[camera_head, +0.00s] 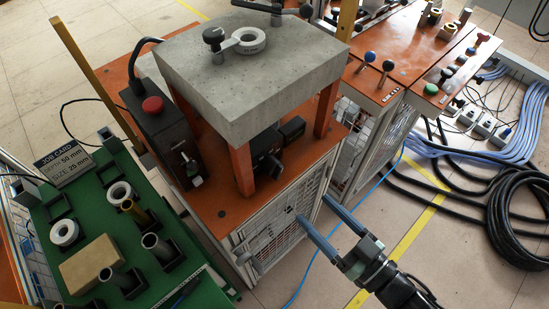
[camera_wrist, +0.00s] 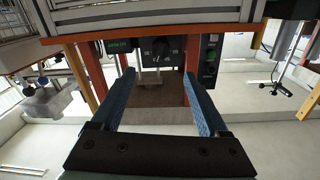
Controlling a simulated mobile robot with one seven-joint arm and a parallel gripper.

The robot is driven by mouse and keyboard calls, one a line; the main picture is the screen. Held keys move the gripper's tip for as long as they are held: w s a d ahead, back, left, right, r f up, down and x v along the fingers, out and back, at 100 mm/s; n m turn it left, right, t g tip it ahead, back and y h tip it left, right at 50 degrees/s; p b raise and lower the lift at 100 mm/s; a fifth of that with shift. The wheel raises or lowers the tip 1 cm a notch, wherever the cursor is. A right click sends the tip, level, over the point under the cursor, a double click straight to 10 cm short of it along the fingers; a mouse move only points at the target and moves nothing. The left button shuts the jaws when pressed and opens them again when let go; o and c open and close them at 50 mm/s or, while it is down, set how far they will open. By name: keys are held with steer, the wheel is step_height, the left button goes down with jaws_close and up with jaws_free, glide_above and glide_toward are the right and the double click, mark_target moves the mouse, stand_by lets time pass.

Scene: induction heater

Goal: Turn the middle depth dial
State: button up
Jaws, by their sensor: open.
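Under the grey slab, a black control unit (camera_head: 265,145) sits on the orange deck, with a dark knob (camera_head: 272,165) on its front. In the wrist view the control unit (camera_wrist: 150,48) appears beyond my fingertips, with a small green display (camera_wrist: 118,47) and several dark dials too small to tell apart. I cannot tell which is the middle depth dial. My gripper (camera_head: 313,208) is open and empty in front of the cabinet. In the wrist view my gripper (camera_wrist: 158,77) has both blue fingers spread, with the control unit between and beyond them and no dial touched.
The slab (camera_head: 250,95) overhangs the unit on orange legs (camera_head: 242,170). A box with a red button (camera_head: 152,105) stands at left. A green table holds rings, tubes and a job card (camera_head: 64,160) reading depth 50 mm, size 25 mm. Black cables (camera_head: 500,220) lie at right.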

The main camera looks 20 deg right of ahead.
mark_target(280, 175)
steer(key=x, duration=1.2)
steer(key=shift+w+f+p, duration=0.1)
steer(key=shift+p, duration=0.3)
jaws_close()
